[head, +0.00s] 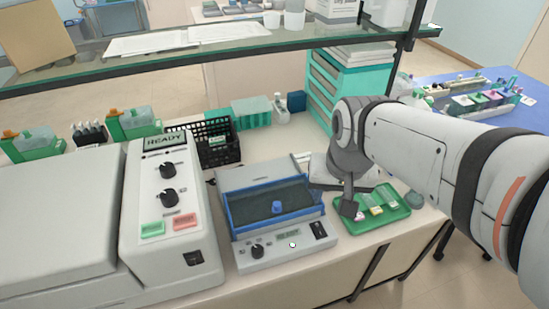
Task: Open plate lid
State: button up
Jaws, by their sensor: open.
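The plate (268,255) is a pale bench unit with a small display, a black knob and a switch on its front panel. Its lid (250,208) is a dark see-through panel in a blue frame, with a blue knob (277,207) near its front edge. The lid looks closed, lying flat over the plate. My gripper (347,209) is open and points down to the right of the plate, above the left part of a green tray. It is apart from the lid knob, and its fingertips are small and dark in this view.
The green tray (385,222) holds slides. A large white machine (165,275) reading READY stands left of the plate. A black basket (216,154) sits behind. A glass shelf (200,57) spans above the back. My arm covers the right side.

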aim_at(277, 204)
jog(key=w+a+f+m+g, duration=0.1)
jog(key=w+a, duration=0.2)
jog(key=w+a+f+m, duration=0.1)
jog(key=w+a+f, duration=0.1)
jog(key=w+a, duration=0.1)
jog(key=w+a+f+m+g, duration=0.1)
jog(key=w+a+f+m, duration=0.1)
jog(key=w+a, duration=0.1)
jog(key=shift+w+a+f+g, duration=0.2)
jog(key=shift+a+f+g, duration=0.1)
jog(key=shift+a, duration=0.15)
jog(key=shift+w+a+f, duration=0.1)
jog(key=shift+a+f, duration=0.1)
jog(key=shift+f, duration=0.35)
notch_tip(277, 204, down, 7)
jog(key=shift+r, duration=0.1)
jog(key=shift+c, duration=0.2)
grip_shut()
